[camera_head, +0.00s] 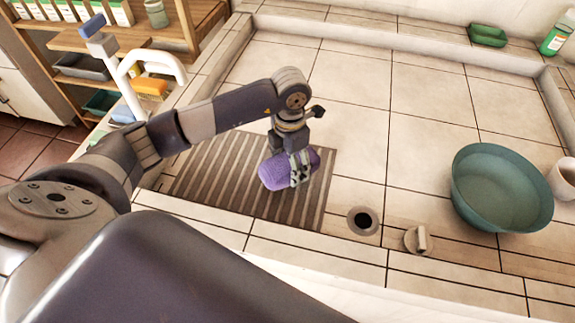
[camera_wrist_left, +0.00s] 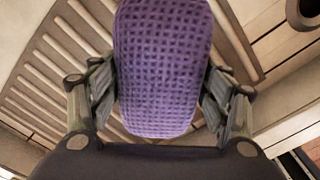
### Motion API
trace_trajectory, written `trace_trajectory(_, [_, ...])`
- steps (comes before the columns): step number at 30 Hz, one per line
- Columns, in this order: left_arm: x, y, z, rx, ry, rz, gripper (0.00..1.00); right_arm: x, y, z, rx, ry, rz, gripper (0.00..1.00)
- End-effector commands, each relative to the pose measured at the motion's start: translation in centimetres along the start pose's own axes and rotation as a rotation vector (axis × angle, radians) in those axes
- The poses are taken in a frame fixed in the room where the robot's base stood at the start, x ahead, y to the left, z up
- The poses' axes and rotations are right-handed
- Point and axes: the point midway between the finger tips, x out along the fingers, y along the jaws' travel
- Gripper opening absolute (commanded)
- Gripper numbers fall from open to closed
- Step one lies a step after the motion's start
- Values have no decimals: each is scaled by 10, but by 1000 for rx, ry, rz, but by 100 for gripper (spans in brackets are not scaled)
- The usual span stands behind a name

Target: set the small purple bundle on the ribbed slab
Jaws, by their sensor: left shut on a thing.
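The small purple bundle (camera_head: 274,174) is a rolled, waffle-textured cloth. My left gripper (camera_head: 300,170) is shut on it, with the fingers on both sides of the roll. In the left wrist view the bundle (camera_wrist_left: 162,65) fills the middle between the fingers of the left gripper (camera_wrist_left: 160,100). The ribbed slab (camera_head: 215,170) is a brown slatted mat on the tiled basin floor, and the bundle is over its right part. I cannot tell whether the bundle touches the slab. The slab also shows behind the bundle in the wrist view (camera_wrist_left: 60,75). My right gripper is not in view.
A drain hole (camera_head: 362,221) and a plug (camera_head: 417,239) lie right of the slab. A green bowl (camera_head: 490,205) and a white cup (camera_head: 564,179) stand further right. A green dish (camera_head: 487,36) and a bottle (camera_head: 556,38) are at the back. The tiles behind the slab are clear.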

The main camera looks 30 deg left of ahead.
Motion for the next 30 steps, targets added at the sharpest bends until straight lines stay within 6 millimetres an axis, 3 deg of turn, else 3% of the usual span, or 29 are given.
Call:
trace_trajectory(6, [29, -1, 0, 1, 3, -2, 40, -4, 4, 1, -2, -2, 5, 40])
trace_trajectory(17, [36, 0, 0, 1, 1, 1, 40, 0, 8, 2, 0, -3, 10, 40])
trace_trajectory(18, [37, 0, 0, 1, 1, 0, 73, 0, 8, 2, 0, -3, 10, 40])
trace_trajectory(21, [36, 0, 0, 1, 1, 0, 91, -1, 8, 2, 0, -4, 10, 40])
trace_trajectory(30, [36, 0, 0, 1, 2, 0, 91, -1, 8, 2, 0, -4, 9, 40])
